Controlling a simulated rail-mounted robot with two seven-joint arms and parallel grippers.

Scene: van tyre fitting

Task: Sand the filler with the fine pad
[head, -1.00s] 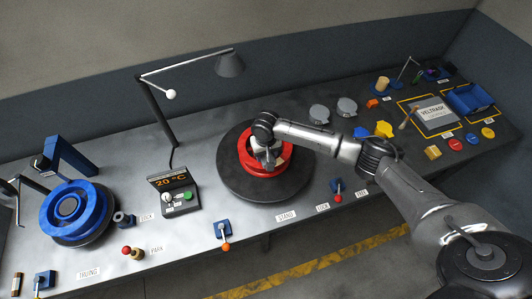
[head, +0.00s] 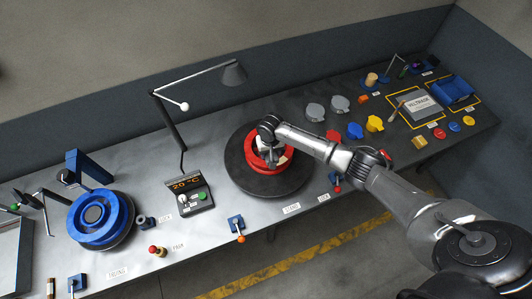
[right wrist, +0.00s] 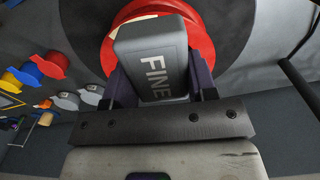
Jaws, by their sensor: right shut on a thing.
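The red wheel (head: 262,168) lies on the dark round stand (head: 250,186) at the middle of the bench. My right gripper (head: 269,150) is over the wheel, its arm coming in from the right. In the right wrist view it is shut on the grey fine pad (right wrist: 153,60), marked FINE, between its two fingers. The pad is over the red wheel (right wrist: 198,38), and I cannot tell whether it touches. A pale patch (head: 288,152) shows at the wheel's right side; it may be the filler. The pad and gripper hide part of the wheel. My left gripper is not in view.
A desk lamp (head: 233,73) arches behind the stand. A temperature display (head: 187,184) stands left of it, then a blue wheel (head: 98,218). Grey lidded pots (head: 315,111), coloured pieces (head: 375,123) and a blue tray (head: 452,90) are to the right. Small levers line the front edge.

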